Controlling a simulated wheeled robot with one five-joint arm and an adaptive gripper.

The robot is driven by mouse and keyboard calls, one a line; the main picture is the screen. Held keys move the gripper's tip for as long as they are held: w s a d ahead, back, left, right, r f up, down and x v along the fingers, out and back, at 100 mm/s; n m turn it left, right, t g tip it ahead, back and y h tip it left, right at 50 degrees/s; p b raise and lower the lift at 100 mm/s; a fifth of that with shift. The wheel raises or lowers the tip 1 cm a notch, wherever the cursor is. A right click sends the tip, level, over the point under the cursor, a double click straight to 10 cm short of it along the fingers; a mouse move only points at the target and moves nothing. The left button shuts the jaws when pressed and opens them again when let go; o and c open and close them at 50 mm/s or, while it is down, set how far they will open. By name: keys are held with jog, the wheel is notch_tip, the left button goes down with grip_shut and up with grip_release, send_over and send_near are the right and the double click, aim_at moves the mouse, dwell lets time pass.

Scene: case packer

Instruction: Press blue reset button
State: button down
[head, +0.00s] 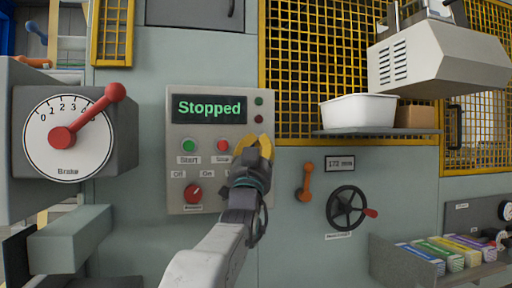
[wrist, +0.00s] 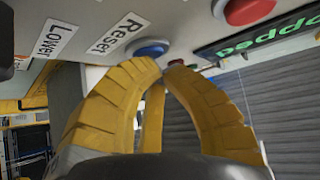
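The blue reset button (wrist: 151,48) shows in the wrist view, beside a white "Reset" label (wrist: 115,34). It is hidden behind my gripper in the head view. My gripper (head: 256,141) is in front of the lower right part of the control panel (head: 178,148). In the wrist view its yellow fingers (wrist: 164,65) curve together with their tips just below the blue button, holding nothing. I cannot tell whether the tips touch the button. The panel's screen (head: 209,108) reads "Stopped".
A green Start button (head: 189,146) and a red Stop button (head: 222,146) sit close by. A red knob (head: 193,192) is below. An orange handle (head: 307,181) and a black handwheel (head: 347,208) are to the right. A brake dial (head: 68,137) with a red lever juts out at left.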

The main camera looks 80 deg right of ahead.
jog(key=shift+a+f, duration=0.1)
dwell(0.3)
jog(key=shift+s+a+b, duration=0.25)
jog(key=shift+a+b, duration=0.45)
jog(key=shift+b, duration=0.45)
jog(key=shift+s, duration=0.1)
dwell(0.4)
